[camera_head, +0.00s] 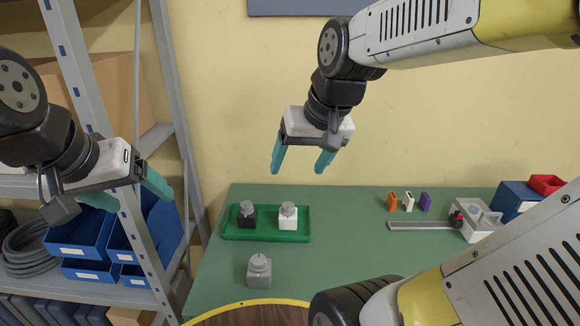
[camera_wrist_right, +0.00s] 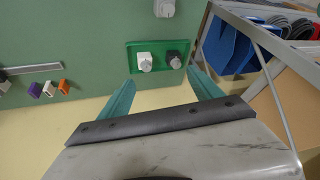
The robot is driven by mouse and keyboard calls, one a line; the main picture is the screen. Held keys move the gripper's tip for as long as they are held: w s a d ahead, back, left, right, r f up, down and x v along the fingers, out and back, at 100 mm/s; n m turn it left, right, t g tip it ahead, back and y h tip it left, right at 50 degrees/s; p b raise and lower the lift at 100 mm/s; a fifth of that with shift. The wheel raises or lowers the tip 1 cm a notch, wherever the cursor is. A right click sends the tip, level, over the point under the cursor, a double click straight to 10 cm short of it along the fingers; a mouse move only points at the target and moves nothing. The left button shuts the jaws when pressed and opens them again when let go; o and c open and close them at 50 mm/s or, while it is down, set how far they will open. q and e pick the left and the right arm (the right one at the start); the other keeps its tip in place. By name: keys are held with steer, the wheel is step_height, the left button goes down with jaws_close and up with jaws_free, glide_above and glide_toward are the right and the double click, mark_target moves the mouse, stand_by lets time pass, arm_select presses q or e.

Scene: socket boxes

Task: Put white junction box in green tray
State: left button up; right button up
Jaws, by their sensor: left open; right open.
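The white junction box (camera_head: 288,217) stands in the green tray (camera_head: 262,236), on its right side. A black box (camera_head: 246,215) stands beside it in the same tray, to the left, with a small gap between them. In the right wrist view the white junction box (camera_wrist_right: 145,61) and the tray (camera_wrist_right: 132,58) show beyond my fingers. My right gripper (camera_head: 300,162) is open and empty, raised above and behind the tray. It also shows in the right wrist view (camera_wrist_right: 160,90). My left gripper (camera_head: 138,195) is open and empty at the left, off the table.
A grey box (camera_head: 259,272) stands on the table in front of the tray. Orange, white and purple pieces (camera_head: 409,202), a grey rail (camera_head: 420,225) and a grey fixture (camera_head: 476,220) are at the right. A metal shelf with blue bins (camera_head: 85,235) stands left. The table's middle is clear.

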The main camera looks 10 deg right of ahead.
steer(key=shift+n+t, duration=0.4)
steer(key=shift+t, duration=0.2)
steer(key=s, duration=0.4)
steer(key=shift+s+a+r, duration=0.3)
steer(key=shift+s, duration=0.1)
